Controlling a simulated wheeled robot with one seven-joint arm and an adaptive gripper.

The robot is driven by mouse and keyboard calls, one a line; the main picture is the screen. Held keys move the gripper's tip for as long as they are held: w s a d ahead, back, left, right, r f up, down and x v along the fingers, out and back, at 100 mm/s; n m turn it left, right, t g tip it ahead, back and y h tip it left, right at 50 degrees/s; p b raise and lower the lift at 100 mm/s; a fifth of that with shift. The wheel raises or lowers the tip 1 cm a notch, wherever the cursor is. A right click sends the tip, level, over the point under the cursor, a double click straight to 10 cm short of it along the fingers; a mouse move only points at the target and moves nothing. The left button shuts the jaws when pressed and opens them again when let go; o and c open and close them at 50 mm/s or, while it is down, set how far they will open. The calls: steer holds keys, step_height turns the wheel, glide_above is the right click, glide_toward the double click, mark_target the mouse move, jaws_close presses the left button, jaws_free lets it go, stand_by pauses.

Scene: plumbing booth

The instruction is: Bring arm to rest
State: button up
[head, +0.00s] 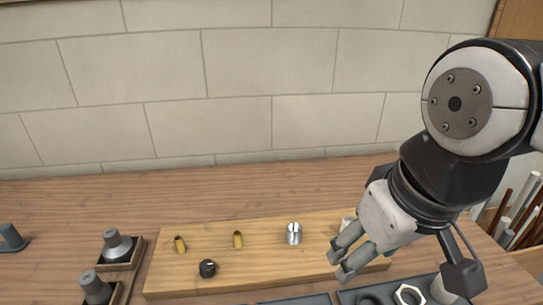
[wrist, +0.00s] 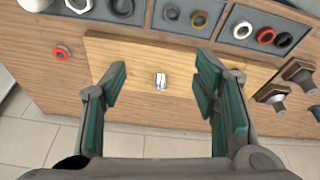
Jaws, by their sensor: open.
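My gripper (head: 340,263) is open and empty, above the right part of the wooden board (head: 190,280) in the head view. In the wrist view its two green-padded fingers (wrist: 160,82) stand wide apart over the board (wrist: 135,55). A silver fitting (head: 293,233) stands on the board, left of my gripper in the head view. In the wrist view the fitting (wrist: 160,81) shows in the gap between the fingers, with nothing touching it.
Grey-topped parts (head: 115,243) stand in wooden holders at left. Trays with rings (wrist: 265,37) lie along one board edge. A brick wall (head: 240,60) stands behind; a bin of rods (head: 520,215) is at right.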

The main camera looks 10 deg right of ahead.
steer(key=shift+s+d+f+m, duration=0.15)
steer(key=shift+s+d+m, duration=0.25)
steer(key=shift+s+m, duration=0.2)
step_height(320, 180, up, 3)
steer(key=shift+f+t+p, duration=0.1)
steer(key=shift+t+p, duration=0.3)
steer(key=shift+p, duration=0.7)
